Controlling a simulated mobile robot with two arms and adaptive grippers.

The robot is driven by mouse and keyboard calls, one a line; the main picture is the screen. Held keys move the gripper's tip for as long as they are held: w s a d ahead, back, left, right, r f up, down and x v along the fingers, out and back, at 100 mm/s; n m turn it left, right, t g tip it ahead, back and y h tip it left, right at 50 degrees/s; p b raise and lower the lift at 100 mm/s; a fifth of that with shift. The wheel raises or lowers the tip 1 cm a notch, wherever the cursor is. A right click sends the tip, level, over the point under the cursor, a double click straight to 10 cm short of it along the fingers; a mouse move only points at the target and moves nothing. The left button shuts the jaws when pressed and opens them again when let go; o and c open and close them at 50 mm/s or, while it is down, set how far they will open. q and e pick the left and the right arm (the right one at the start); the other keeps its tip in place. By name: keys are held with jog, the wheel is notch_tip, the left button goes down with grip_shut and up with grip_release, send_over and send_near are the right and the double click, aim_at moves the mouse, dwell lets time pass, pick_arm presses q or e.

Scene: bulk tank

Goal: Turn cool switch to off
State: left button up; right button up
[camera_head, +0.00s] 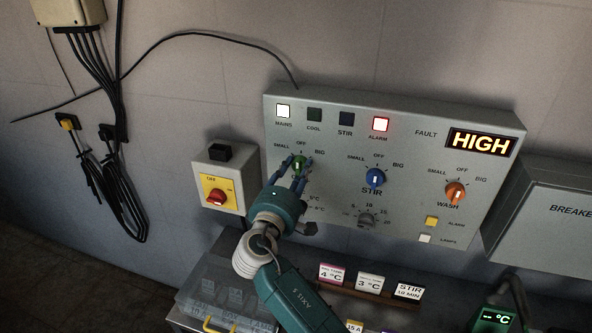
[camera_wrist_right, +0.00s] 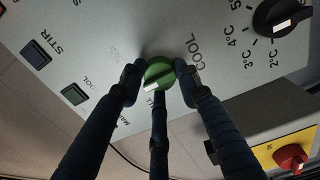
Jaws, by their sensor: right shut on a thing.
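The green COOL switch (camera_head: 299,162) is the left knob on the grey control panel, below the OFF label, with SMALL at its left and BIG at its right. Its white line looks roughly upright, toward OFF, though fingers cover part of the dial. My right gripper (camera_head: 298,168) is at the knob, with its fingers shut around it. The right wrist view shows the green knob (camera_wrist_right: 158,74) between the dark fingertips (camera_wrist_right: 158,78). The COOL label shows beside the knob there. My left gripper is not in view.
The blue STIR knob (camera_head: 375,179) and orange WASH knob (camera_head: 455,192) are to the right. A red switch on a yellow plate (camera_head: 218,193) is at the left. A clear bin (camera_head: 226,290) stands below.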

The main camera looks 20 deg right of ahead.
jog(key=shift+d+r, duration=0.1)
jog(key=shift+d, duration=0.05)
jog(key=o, duration=0.9)
jog(key=shift+c, duration=0.2)
jog(key=shift+o, duration=1.4)
jog(key=shift+w+d, duration=0.1)
jog(key=shift+d, duration=0.05)
jog(key=shift+s+a, duration=0.2)
jog(key=shift+a, duration=0.05)
jog(key=v, duration=0.7)
